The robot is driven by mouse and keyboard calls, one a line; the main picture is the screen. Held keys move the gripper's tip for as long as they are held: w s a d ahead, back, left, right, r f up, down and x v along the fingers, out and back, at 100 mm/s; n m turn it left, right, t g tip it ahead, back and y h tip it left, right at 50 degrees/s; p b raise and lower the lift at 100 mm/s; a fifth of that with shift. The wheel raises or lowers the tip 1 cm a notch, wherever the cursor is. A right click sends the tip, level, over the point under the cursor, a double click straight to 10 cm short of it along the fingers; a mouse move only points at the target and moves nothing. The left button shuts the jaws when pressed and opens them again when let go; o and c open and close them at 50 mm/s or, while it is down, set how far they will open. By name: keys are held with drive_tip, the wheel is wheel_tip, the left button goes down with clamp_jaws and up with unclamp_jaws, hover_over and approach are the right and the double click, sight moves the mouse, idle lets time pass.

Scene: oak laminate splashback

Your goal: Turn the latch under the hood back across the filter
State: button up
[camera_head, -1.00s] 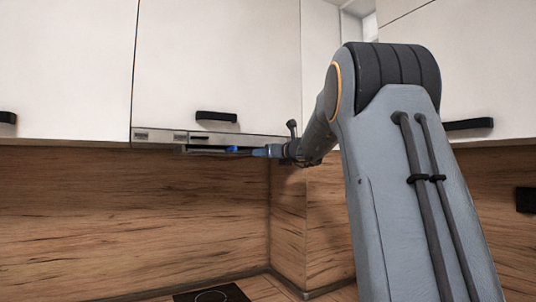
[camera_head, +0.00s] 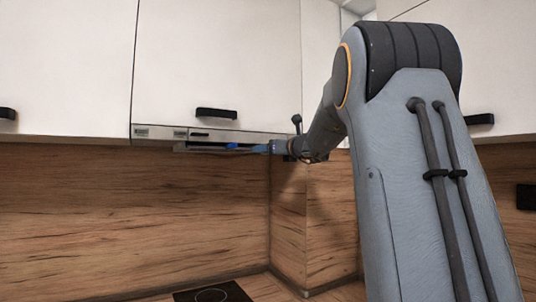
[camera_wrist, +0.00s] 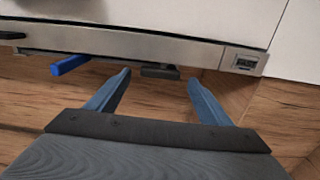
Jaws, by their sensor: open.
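The blue latch (camera_head: 232,146) is under the steel hood (camera_head: 212,136), below its front edge. In the wrist view the blue latch (camera_wrist: 70,65) sticks out toward me at the left, left of both fingers and apart from them. The filter's grey edge (camera_wrist: 110,62) shows only as a thin strip under the hood. My gripper (camera_wrist: 159,78) is open, its two blue-grey fingers pointing at the hood's underside with nothing between them. In the head view my gripper (camera_head: 256,149) is just right of the latch; the exact gap is unclear there.
A dark grey block (camera_wrist: 160,72) sits under the hood edge, beyond the gap between the fingers. White cabinets (camera_head: 215,60) are above. The wood splashback (camera_head: 130,210) is behind, and a dark hob (camera_head: 210,294) lies below.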

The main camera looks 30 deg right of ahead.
drive_tip(key=shift+s+b, duration=0.75)
drive_tip(key=shift+s, duration=1.95)
drive_tip(key=shift+f, duration=0.1)
drive_tip(key=s+a+f+n+g+y, duration=0.1)
drive_tip(key=s+a+f+n+g, duration=0.35)
drive_tip(key=f, duration=0.65)
drive_tip(key=s+a+f+n+g+y, duration=0.1)
drive_tip(key=a+f+n+g, duration=0.1)
drive_tip(key=a+f+n, duration=0.55)
drive_tip(key=s+a+f+n+g, duration=0.25)
drive_tip(key=a+f, duration=0.45)
drive_tip(key=f, duration=0.6)
drive_tip(key=s+a+f+n+g+h, duration=0.1)
drive_tip(key=s+a+f+n+g, duration=0.2)
drive_tip(key=s+f+n, duration=0.7)
drive_tip(key=s+a+f+n+g+h, duration=0.1)
drive_tip(key=s+a+f+n+g, duration=0.3)
drive_tip(key=s+f+n, duration=0.7)
drive_tip(key=s+f, duration=0.2)
drive_tip(key=s, duration=0.4)
drive_tip(key=shift+g+h, duration=0.3)
drive_tip(key=shift+g, duration=0.1)
drive_tip(key=shift+s, duration=0.1)
